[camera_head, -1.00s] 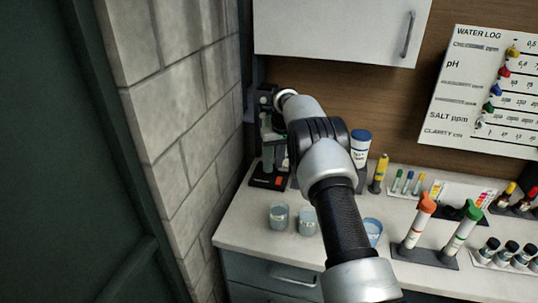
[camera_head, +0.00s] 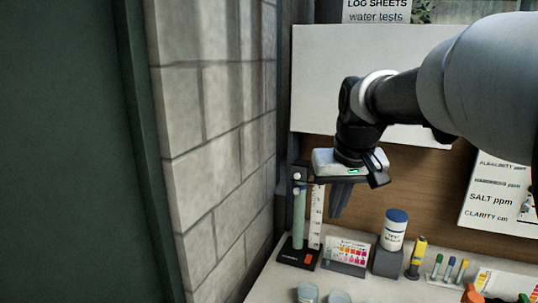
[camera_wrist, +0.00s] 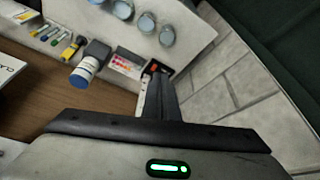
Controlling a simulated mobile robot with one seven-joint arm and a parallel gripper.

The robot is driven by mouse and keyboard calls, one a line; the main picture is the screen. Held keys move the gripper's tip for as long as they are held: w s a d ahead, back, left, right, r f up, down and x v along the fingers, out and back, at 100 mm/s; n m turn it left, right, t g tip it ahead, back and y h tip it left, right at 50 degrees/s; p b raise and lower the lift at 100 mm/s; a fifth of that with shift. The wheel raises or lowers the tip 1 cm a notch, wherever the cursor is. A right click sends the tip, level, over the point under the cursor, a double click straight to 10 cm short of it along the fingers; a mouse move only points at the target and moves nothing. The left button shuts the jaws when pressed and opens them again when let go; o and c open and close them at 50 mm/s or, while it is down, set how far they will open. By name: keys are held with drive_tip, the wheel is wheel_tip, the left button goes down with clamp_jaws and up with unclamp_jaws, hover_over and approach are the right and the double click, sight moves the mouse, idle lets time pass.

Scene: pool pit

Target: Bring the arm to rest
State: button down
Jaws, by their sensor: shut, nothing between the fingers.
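My gripper (camera_head: 338,206) hangs from my raised arm in front of the wall cabinet and wooden backboard, above the back of the counter (camera_head: 268,286). Its fingers point down and are shut with nothing between them. In the head view they sit just right of the tall test stand with the green tube (camera_head: 299,218). In the wrist view the shut fingers (camera_wrist: 160,80) show at the centre, apart from the counter items behind them.
A white bottle with a blue cap (camera_head: 394,230), a colour chart (camera_head: 346,254), a yellow tube (camera_head: 417,258) and glass beakers (camera_head: 307,293) stand on the counter. A block wall (camera_head: 215,150) is at the left. The white cabinet (camera_head: 318,75) is behind my arm.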

drive_tip(key=s+f, duration=0.2)
drive_tip(key=s, duration=0.8)
drive_tip(key=s+f+t, duration=0.1)
drive_tip(key=s+f, duration=0.1)
drive_tip(key=s, duration=0.8)
drive_tip(key=shift+s+f, duration=0.3)
drive_tip(key=shift+s, duration=0.1)
